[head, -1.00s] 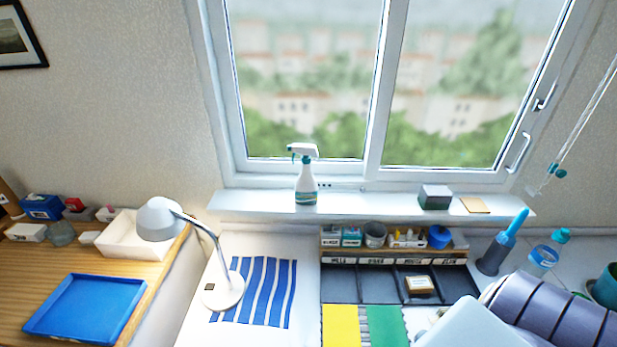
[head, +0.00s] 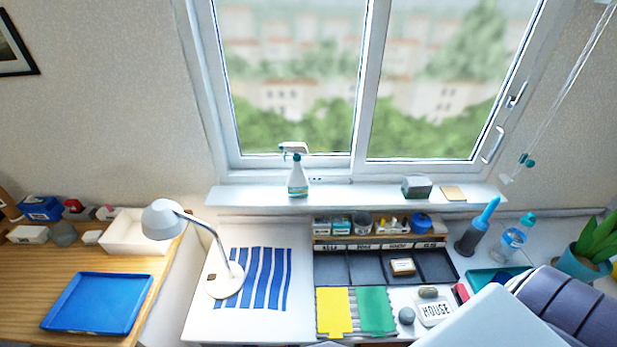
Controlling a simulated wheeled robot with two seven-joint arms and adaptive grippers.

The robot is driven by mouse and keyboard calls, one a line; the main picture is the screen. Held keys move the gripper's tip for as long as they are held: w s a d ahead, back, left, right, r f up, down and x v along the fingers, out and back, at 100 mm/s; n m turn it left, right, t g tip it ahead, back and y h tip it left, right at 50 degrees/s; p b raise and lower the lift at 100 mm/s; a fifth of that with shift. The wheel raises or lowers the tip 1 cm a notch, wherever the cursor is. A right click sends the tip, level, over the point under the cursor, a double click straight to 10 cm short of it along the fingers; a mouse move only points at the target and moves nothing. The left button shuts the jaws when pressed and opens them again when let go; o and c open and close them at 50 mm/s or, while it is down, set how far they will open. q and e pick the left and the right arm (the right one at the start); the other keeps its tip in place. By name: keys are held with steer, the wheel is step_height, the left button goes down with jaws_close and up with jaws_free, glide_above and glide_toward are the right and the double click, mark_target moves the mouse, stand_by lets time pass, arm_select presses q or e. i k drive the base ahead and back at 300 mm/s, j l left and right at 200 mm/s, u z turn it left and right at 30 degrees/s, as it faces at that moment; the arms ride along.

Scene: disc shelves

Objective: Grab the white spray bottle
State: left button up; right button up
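The white spray bottle (head: 297,178) stands upright on the white windowsill (head: 345,194), left of the middle of the window. It has a white trigger head with a teal trigger and a teal label band low on its body. Nothing touches it. My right arm comes in at the lower right with dark ribbed and pale grey links; its gripper does not show. My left gripper is not in view.
A desk lamp (head: 164,222) stands on the white desk, below and left of the bottle. A dark box (head: 416,187) and a tan pad (head: 453,193) lie on the sill to the right. A compartment organizer (head: 340,268) sits below the sill. A blue tray (head: 98,303) lies on the wooden table.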

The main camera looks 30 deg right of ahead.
mark_target(298, 183)
steer(key=k+j+z, duration=0.1)
steer(key=z, duration=0.4)
steer(key=k+j+z, duration=0.15)
steer(key=z, duration=0.3)
steer(key=k+j+z, duration=0.1)
steer(key=z, duration=0.4)
